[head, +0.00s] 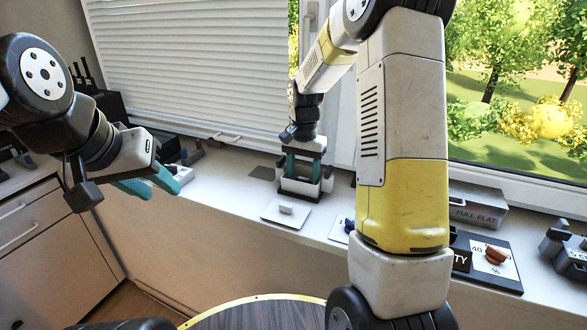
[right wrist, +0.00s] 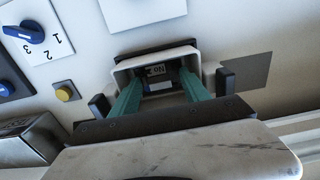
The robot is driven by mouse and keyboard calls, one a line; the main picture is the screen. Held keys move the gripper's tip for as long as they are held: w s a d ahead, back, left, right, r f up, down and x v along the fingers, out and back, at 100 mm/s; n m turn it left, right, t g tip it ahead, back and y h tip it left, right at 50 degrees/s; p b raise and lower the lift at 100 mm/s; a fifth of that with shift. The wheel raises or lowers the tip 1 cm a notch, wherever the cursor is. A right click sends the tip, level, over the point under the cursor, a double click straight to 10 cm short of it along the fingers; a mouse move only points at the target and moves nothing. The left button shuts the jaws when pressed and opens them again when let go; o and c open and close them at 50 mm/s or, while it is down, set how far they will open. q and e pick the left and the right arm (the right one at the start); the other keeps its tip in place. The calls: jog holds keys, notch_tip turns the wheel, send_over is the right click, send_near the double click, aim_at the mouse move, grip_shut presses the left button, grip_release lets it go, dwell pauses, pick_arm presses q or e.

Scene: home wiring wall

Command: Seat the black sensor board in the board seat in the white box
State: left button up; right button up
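The white box (head: 300,187) stands on the white ledge under the window, and its rim (right wrist: 120,64) shows in the right wrist view. My right gripper (head: 303,166) points down into the box. Its two teal fingers (right wrist: 161,88) are apart inside the opening. A dark piece with small white labels (right wrist: 157,71) lies between or beneath the fingertips; it may be the black sensor board, but I cannot tell whether they grip it. The board seat is hidden. My left gripper (head: 148,187) is open and empty at the left, in front of the ledge, away from the box.
A white switch plate (head: 286,212) lies just in front of the box. A blue knob (right wrist: 32,32) and a yellow button (right wrist: 65,91) are at the left in the right wrist view. A dark dial panel (head: 490,258) and a grey "FULL FLAT" box (head: 478,207) stand right. A round table (head: 258,314) is below.

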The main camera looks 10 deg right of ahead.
aim_at(303, 179)
notch_tip(303, 179, up, 7)
jog(key=shift+r, duration=0.4)
dwell(0.4)
jog(key=shift+s+r, duration=0.1)
jog(key=shift+r, duration=0.05)
jog(key=s+a+r+n+t+y, duration=0.1)
jog(key=s+r+n+t, duration=0.2)
jog(key=s, duration=0.9)
jog(key=s+a+r+n+t+y, duration=0.1)
jog(key=s+r+n+t, duration=0.2)
jog(key=s+r, duration=0.3)
jog(key=s+n, duration=0.1)
jog(key=s, duration=0.4)
jog(key=shift+s+r, duration=0.2)
jog(key=shift+s, duration=0.15)
